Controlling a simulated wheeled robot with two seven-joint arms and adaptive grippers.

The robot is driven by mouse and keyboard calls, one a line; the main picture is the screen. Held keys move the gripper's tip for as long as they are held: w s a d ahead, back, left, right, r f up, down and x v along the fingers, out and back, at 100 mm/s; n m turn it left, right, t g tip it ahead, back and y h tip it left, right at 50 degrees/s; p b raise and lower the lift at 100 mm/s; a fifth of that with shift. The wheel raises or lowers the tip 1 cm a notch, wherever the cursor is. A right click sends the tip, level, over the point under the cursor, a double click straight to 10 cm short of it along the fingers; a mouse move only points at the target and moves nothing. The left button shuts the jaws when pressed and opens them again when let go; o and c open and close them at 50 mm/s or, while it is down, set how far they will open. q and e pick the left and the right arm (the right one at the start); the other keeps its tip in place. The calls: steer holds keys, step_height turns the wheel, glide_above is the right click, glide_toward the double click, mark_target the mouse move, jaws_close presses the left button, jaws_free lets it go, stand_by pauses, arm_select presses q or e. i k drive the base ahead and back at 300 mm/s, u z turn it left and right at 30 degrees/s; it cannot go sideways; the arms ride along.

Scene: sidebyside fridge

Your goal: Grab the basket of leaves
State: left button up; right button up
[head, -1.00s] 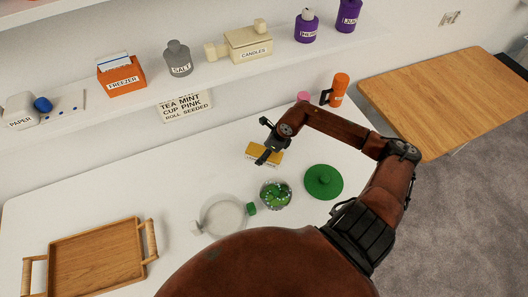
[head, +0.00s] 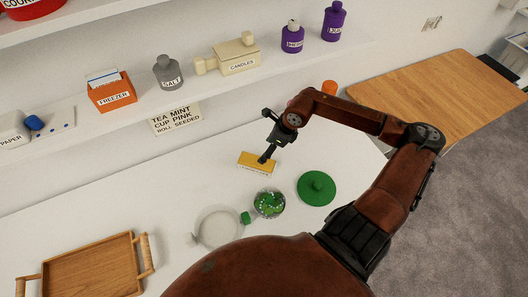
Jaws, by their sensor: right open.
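A small round glass-like basket with green leaves (head: 269,203) stands on the white counter near its front, close to my body. A green round lid with a knob (head: 316,188) lies to its right. My right gripper (head: 267,152) is open and empty. It points down by the yellow labelled box (head: 254,167), behind the basket and apart from it. My left gripper is not in view.
A clear round dish with a green-tipped handle (head: 218,228) lies left of the basket. A wooden tray (head: 92,268) is at the front left. A shelf (head: 150,98) with labelled containers runs above the counter. A wooden table (head: 440,95) stands at the right.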

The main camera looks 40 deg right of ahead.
mark_target(266, 202)
steer(key=z, duration=1.5)
